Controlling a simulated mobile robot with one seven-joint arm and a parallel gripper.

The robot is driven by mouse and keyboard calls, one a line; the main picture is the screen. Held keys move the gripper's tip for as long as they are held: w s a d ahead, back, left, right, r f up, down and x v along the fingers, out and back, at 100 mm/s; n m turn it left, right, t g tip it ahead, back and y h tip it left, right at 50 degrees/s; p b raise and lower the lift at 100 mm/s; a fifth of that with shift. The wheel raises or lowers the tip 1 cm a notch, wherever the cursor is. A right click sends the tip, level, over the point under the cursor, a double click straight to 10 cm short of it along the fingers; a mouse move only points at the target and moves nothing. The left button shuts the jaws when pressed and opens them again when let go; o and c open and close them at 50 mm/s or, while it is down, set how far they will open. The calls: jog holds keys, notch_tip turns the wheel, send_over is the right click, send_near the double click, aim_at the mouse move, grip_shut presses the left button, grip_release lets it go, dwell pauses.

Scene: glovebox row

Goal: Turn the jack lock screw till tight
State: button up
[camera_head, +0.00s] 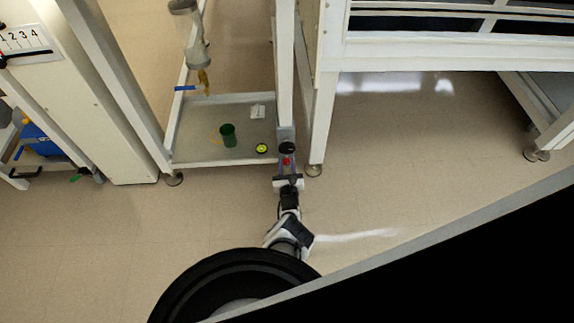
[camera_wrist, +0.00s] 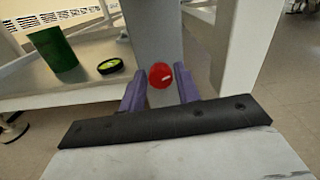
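The jack lock screw appears as a round red knob with a small white mark (camera_wrist: 161,75) on a grey upright post in the wrist view. It also shows as a small red spot in the head view (camera_head: 286,160). My gripper (camera_wrist: 156,80) has its two purple fingers apart, one on each side of the knob. A narrow gap seems to show at each side, so I see no clear grip. How far the fingertips reach along the knob is hard to tell. In the head view my gripper (camera_head: 287,164) is at the frame's foot, partly hidden by my arm.
A low tray shelf (camera_head: 195,150) to the left holds a green cup (camera_head: 228,135) and a yellow-black round dial (camera_head: 262,148). A white frame leg (camera_head: 322,120) stands close on the right. The floor (camera_head: 420,150) right of it is clear.

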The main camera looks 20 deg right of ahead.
jog(key=c, duration=0.6)
jog(key=shift+m, duration=0.3)
jog(key=m, duration=2.1)
dwell(0.3)
